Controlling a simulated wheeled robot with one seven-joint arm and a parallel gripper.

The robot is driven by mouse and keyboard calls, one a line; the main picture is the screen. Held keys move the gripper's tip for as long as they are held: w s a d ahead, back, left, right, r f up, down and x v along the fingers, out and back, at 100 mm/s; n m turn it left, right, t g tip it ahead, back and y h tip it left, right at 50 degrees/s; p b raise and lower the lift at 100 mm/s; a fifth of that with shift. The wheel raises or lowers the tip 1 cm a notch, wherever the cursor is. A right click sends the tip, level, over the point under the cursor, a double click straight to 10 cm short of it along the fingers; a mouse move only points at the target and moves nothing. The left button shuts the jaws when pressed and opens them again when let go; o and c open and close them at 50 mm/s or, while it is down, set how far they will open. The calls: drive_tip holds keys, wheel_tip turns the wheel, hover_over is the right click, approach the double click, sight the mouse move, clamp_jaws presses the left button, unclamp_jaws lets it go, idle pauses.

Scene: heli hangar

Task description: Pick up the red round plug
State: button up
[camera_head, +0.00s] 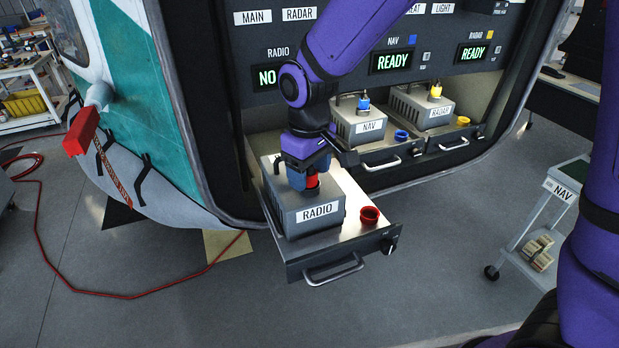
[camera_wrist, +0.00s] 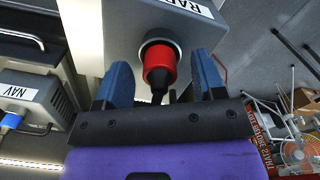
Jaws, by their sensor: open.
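The red round plug (camera_wrist: 159,66) sits on the grey RADIO box, with a dark stem at its end. In the head view the red plug (camera_head: 312,181) shows just below my gripper (camera_head: 306,178). In the wrist view my gripper (camera_wrist: 166,82) is open, with one blue finger on each side of the plug and visible gaps. The RADIO box (camera_head: 283,213) stands on a pulled-out drawer (camera_head: 340,248). A red round socket (camera_head: 370,215) is on the drawer to the right of the box.
The NAV box (camera_head: 358,127) with a blue plug and the RADAR box (camera_head: 425,107) with a yellow plug stand in bays to the right. A NAV cart (camera_head: 545,215) is at right. A red hose (camera_head: 130,296) lies on the floor at left.

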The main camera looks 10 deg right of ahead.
drive_tip(key=shift+f, duration=0.35)
drive_tip(key=shift+c, duration=0.2)
drive_tip(key=c, duration=1)
drive_tip(key=shift+r, duration=0.1)
